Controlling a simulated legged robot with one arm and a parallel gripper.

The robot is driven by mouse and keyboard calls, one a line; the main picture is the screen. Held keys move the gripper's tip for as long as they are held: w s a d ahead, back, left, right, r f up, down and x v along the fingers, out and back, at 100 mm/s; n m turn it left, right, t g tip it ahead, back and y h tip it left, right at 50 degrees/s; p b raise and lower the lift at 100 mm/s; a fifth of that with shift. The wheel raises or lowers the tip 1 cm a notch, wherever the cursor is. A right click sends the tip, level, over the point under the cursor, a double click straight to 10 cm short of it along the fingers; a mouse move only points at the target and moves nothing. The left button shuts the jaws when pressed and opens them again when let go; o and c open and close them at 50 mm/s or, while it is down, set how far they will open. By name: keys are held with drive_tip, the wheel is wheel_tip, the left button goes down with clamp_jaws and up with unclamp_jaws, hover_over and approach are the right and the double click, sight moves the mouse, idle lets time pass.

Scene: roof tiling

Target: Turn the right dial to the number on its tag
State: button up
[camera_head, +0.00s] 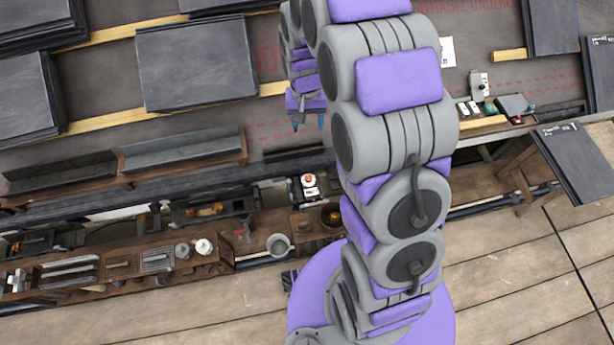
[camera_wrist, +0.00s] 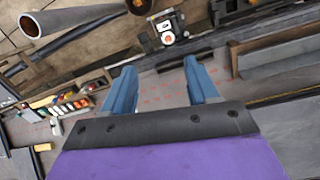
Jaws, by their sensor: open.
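My gripper (camera_head: 308,122) hangs over the dark roof surface in the head view, left of my arm's large links. In the wrist view its two blue fingers (camera_wrist: 160,75) are spread apart with nothing between them. A small white device with an orange-red top (camera_head: 309,184) stands below the gripper in the head view. What looks like the same device (camera_wrist: 166,31) is beyond the fingertips in the wrist view, apart from them. A grey box with a dark round spot (camera_head: 479,85) lies right of my arm. I cannot tell which is the right dial, and no tag number is readable.
Slate tiles (camera_head: 197,63) lie on wooden battens at upper left. A wooden tool rack (camera_head: 120,264) and a grey cup (camera_head: 278,245) stand along the lower left. A table with dark slates (camera_head: 578,170) is at right. Small coloured items (camera_wrist: 70,103) show left in the wrist view.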

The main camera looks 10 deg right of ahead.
drive_tip(key=w+f, duration=0.4)
drive_tip(key=f, duration=0.2)
drive_tip(key=m, duration=0.2)
hover_over(309, 177)
wheel_tip(309, 177, down, 30)
drive_tip(key=shift+t, duration=0.4)
drive_tip(key=f+b, duration=0.1)
drive_tip(key=f, duration=0.4)
drive_tip(key=f+b, duration=0.2)
drive_tip(key=f, duration=0.3)
drive_tip(key=f+b, duration=0.2)
drive_tip(key=f, duration=0.3)
drive_tip(key=shift+a+f, duration=0.15)
drive_tip(key=shift+a, duration=0.1)
drive_tip(key=shift+a+f, duration=0.15)
drive_tip(key=shift+f, duration=0.2)
drive_tip(key=shift+d, duration=0.4)
drive_tip(key=shift+c, duration=0.3)
